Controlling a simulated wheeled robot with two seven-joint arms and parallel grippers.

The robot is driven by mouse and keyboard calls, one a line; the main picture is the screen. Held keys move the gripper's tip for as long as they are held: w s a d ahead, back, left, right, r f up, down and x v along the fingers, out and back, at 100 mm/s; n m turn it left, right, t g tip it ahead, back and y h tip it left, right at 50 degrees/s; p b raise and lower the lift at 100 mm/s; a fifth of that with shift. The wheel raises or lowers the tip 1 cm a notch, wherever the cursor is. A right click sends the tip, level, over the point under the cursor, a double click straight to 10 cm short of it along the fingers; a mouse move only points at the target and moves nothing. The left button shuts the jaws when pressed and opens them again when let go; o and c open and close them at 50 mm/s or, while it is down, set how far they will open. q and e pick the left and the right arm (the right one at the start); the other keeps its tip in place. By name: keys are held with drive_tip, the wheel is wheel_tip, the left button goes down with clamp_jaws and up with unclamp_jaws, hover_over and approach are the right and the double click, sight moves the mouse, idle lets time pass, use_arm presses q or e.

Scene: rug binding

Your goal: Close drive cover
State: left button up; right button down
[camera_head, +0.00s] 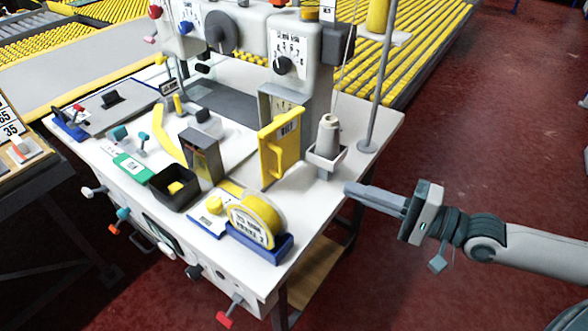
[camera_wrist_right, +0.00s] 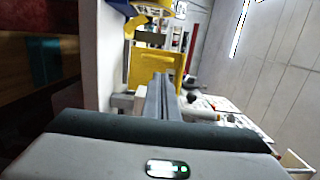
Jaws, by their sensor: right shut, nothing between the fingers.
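The drive cover is a yellow panel (camera_head: 281,146) with a handle and a printed label. It stands open, swung out from the grey housing (camera_head: 268,100) on the sewing machine's column. My right gripper (camera_head: 350,191) is shut and empty, just off the right edge of the white table, apart from the cover and pointing toward it. In the right wrist view the shut fingers (camera_wrist_right: 161,80) point at the yellow cover (camera_wrist_right: 145,68), which fills the area beyond their tips. My left gripper is not in view.
A thread cone (camera_head: 328,134) in a grey holder stands between my right gripper and the cover. A thin pole (camera_head: 378,100) rises behind it. A yellow tape roll (camera_head: 253,222) sits in a blue tray in front. Right of the table is open red floor.

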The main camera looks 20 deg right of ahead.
drive_tip(key=shift+w, duration=0.15)
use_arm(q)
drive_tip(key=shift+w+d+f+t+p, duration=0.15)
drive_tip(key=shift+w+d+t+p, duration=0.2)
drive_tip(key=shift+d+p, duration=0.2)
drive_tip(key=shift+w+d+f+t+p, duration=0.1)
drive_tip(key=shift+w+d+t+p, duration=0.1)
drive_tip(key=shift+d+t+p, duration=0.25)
use_arm(e)
drive_tip(key=x, duration=1.3)
drive_tip(key=shift+w+a, duration=0.25)
drive_tip(key=shift+a, duration=0.1)
